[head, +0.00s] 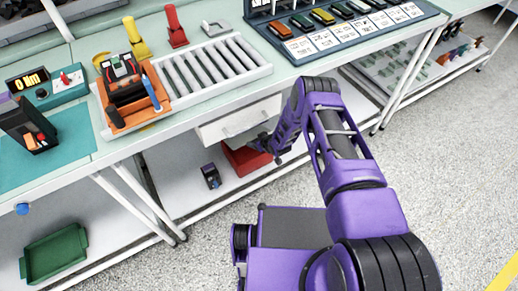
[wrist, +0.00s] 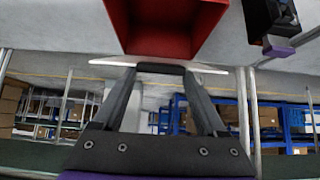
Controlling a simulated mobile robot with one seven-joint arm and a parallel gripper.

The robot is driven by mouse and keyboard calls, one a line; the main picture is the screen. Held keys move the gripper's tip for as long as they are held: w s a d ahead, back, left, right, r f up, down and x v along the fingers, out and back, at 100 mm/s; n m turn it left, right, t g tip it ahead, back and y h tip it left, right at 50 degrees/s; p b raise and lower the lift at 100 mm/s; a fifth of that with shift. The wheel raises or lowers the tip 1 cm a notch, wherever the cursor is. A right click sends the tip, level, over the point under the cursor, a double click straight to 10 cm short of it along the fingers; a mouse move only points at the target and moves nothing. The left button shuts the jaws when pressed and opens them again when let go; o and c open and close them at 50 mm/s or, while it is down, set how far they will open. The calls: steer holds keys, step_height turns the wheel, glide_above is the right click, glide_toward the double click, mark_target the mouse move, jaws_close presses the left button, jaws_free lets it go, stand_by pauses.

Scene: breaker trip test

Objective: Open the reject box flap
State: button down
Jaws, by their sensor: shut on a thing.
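The red reject box (head: 243,161) stands on the lower shelf under the bench, partly hidden behind my arm. In the wrist view the red box (wrist: 166,42) is at the top, with its dark hollow inside showing. A thin pale plate, which looks like the flap (wrist: 108,62), shows nearly edge-on beside the box. My gripper (wrist: 160,68) is shut on it, with the fingertips together at the middle of the plate. In the head view my gripper (head: 266,143) is small and dark against the box, and the exact grip is hidden.
A white drawer (head: 236,118) with a bar handle hangs under the bench, close above the red box. A small black device (head: 210,176) stands left of the box on the shelf. A green tray (head: 54,256) lies far left. The floor at right is clear.

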steer(key=shift+w+a+r, duration=0.4)
steer(key=shift+w+r, duration=0.15)
steer(key=shift+r, duration=0.2)
steer(key=shift+w+a+r, duration=0.35)
steer(key=shift+w+r, duration=0.15)
steer(key=shift+r, duration=0.2)
jaws_free()
steer(key=shift+f, duration=0.1)
steer(key=shift+s+d, duration=0.1)
steer(key=p+v, duration=0.2)
steer(key=v, duration=1.5)
steer(key=shift+s+p, duration=0.25)
steer(key=shift+p, duration=0.05)
steer(key=shift+c, duration=0.2)
